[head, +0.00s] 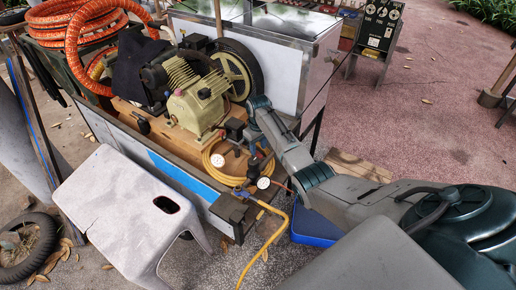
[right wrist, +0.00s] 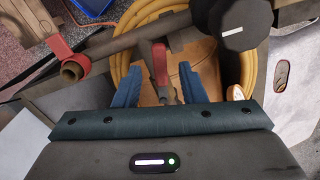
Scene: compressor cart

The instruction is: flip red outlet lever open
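In the right wrist view, a red lever (right wrist: 160,62) stands upright on a metal valve fitting, between the two blue fingers of my right gripper (right wrist: 157,78). The fingers are apart on either side of it, with a visible gap each side; I see no contact. A second red handle (right wrist: 62,48) sits on the pipe at the left of that view. I cannot tell from its looks alone which one is the outlet lever. In the head view my right arm reaches over the cart's near end, by the gauges; its fingertips are hard to make out. My left gripper is not in view.
A coiled yellow hose (right wrist: 202,22) lies behind the valve. A dark round part (right wrist: 245,24) stands close to the right finger. In the head view are the compressor (head: 196,104), a gauge (head: 263,183), a white stool (head: 120,212) and a blue box (head: 314,229) below the cart.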

